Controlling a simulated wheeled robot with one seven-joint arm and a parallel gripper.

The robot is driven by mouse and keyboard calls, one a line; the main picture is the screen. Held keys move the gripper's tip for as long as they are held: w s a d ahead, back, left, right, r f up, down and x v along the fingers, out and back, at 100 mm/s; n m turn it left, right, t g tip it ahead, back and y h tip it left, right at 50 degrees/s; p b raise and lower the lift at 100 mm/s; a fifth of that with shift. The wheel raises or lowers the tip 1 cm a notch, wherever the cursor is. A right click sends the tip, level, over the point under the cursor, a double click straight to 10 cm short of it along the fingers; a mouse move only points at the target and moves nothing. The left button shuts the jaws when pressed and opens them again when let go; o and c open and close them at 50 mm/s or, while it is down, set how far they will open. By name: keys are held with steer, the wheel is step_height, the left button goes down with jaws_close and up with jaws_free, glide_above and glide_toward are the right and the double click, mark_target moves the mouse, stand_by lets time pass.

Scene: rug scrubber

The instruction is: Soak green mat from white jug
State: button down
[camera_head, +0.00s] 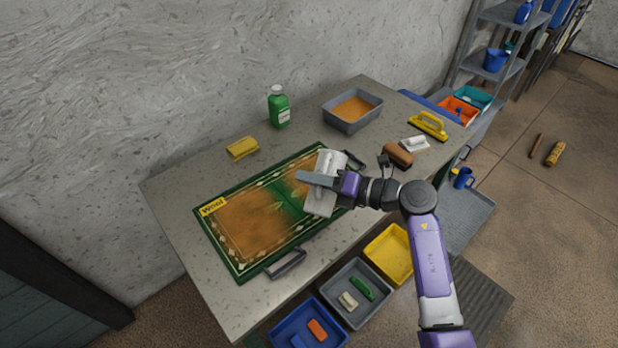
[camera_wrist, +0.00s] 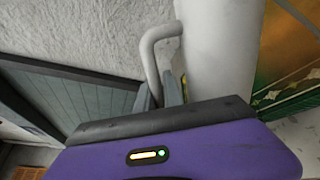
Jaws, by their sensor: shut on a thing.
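The green mat (camera_head: 220,236) lies flat on the grey table, with a patterned border and a yellow label at its left corner. Brown dirt covers much of it, and a clean green streak runs near its middle. The white jug (camera_head: 323,200) is over the right part of the mat, tilted. In the wrist view the jug (camera_wrist: 224,50) shows as a white cylinder with a curved handle. My gripper (camera_head: 312,178) is shut on the jug's handle; in the wrist view the fingers (camera_wrist: 162,97) close around it. The jug's mouth and contents are hidden.
On the table are a yellow sponge (camera_head: 242,148), a green bottle (camera_head: 279,107), a grey basin of brown liquid (camera_head: 352,106), a brown brush (camera_head: 398,155) and a yellow scrubber (camera_head: 428,126). A grey handle (camera_head: 286,265) lies at the mat's near edge. Bins stand below the front edge.

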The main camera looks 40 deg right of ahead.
steer(key=b, duration=0.1)
steer(key=f+n+b, duration=0.1)
steer(key=shift+s+a+n+b, duration=0.1)
steer(key=shift+a+n+b, duration=0.05)
steer(key=shift+n+b, duration=0.15)
steer(key=shift+f+n+t+b, duration=0.1)
steer(key=shift+n+t+b, duration=0.2)
steer(key=shift+n+b, duration=0.25)
steer(key=shift+n+t+h+b, duration=0.3)
steer(key=shift+n+h+b, duration=0.1)
steer(key=shift+n+b, duration=0.55)
steer(key=shift+a+b, duration=0.1)
steer(key=shift+b, duration=0.25)
steer(key=n+b, duration=0.1)
steer(key=f+b, duration=0.1)
steer(key=b, duration=0.1)
steer(key=shift+d+f+n, duration=0.1)
steer(key=shift+d+n, duration=0.15)
steer(key=shift+n, duration=0.15)
steer(key=shift+w+d+f+n+t+b, duration=0.25)
steer(key=shift+n+b, duration=0.35)
steer(key=shift+b, duration=0.6)
steer(key=shift+r+n, duration=0.1)
steer(key=shift+n, duration=0.2)
steer(key=shift+d+r, duration=0.1)
